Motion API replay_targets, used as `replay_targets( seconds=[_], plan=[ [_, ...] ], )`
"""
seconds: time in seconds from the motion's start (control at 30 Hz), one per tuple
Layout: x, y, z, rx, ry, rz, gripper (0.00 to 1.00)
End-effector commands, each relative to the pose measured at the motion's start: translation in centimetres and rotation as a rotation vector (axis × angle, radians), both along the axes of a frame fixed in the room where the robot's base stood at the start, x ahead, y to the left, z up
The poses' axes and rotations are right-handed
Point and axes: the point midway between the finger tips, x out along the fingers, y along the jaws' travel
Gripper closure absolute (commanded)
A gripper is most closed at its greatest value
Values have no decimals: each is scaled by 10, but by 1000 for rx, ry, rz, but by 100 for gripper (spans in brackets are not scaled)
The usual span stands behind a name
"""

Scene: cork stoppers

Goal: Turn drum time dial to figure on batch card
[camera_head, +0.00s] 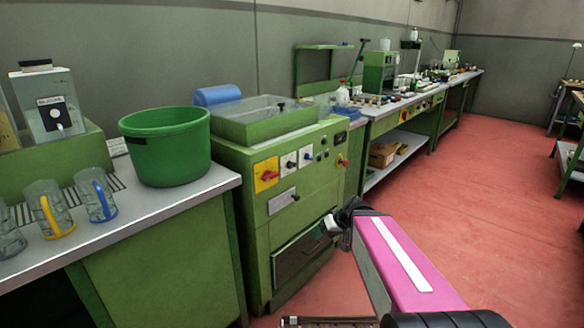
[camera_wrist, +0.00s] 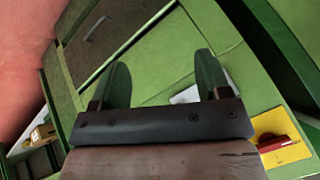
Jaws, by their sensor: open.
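The green drum machine (camera_head: 285,225) stands in the middle of the head view. Its front panel has a red rotary switch on a yellow plate (camera_head: 267,175) and two dark knobs on white plates, a left knob (camera_head: 289,164) and a right knob (camera_head: 306,157). I cannot tell which is the time dial, nor read any figures. No batch card can be made out for certain. My gripper (camera_wrist: 163,80) is open and empty, in front of the machine's lower front. In the wrist view, the red switch (camera_wrist: 272,143) shows at lower right, apart from the fingers.
A bench (camera_head: 140,212) at left holds a green bucket (camera_head: 167,150), clear jugs (camera_head: 97,198) and a dispenser (camera_head: 50,105). A long bench (camera_head: 385,122) runs behind. The red floor (camera_head: 470,190) at right is clear.

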Motion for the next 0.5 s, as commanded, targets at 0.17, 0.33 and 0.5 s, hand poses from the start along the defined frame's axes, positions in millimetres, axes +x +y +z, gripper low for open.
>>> replay_targets(
  seconds=[0.17,0.33,0.5],
  plan=[
    [36,30,52,195,-290,110,30],
    [67,43,107,324,-595,148,30],
    [90,44,156,386,-854,127,30]
  ],
)
